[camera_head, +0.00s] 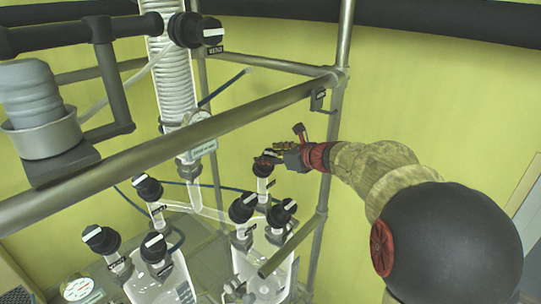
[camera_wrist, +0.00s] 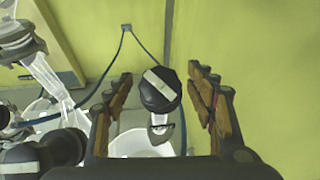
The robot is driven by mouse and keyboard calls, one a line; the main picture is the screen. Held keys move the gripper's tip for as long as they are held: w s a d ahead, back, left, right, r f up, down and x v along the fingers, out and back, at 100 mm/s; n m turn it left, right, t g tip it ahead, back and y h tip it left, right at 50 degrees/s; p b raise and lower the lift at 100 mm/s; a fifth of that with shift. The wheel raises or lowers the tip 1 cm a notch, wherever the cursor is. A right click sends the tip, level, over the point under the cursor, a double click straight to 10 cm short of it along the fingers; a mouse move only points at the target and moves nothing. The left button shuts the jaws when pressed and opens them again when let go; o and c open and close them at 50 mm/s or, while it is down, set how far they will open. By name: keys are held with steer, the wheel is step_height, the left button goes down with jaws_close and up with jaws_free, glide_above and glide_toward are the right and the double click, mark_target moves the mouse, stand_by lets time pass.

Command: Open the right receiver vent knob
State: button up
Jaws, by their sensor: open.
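My gripper (camera_head: 277,152) is at the upper knob above the right receiver. In the wrist view my gripper (camera_wrist: 160,95) is open, with one finger on each side of a black knob (camera_wrist: 160,89) with a white stripe. A gap shows between the knob and each finger. In the head view that knob (camera_head: 263,166) is partly covered by the fingers. The right glass receiver (camera_head: 262,272) stands below, with two more black knobs (camera_head: 243,207) (camera_head: 282,211) on its top. Which of these carries the vent label cannot be read.
The left receiver (camera_head: 160,280) with black knobs is at the lower left. A yellow wall lies behind.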

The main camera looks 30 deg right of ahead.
steer(key=shift+c, duration=1.1)
steer(key=c, duration=1)
steer(key=shift+o, duration=0.2)
steer(key=shift+d+n+y, duration=0.1)
steer(key=shift+n+y, duration=0.5)
steer(key=shift+n, duration=0.3)
steer(key=n+g+y, duration=0.1)
steer(key=n+y, duration=0.1)
steer(key=n, duration=0.1)
steer(key=shift+n+g, duration=0.4)
steer(key=o, duration=1.2)
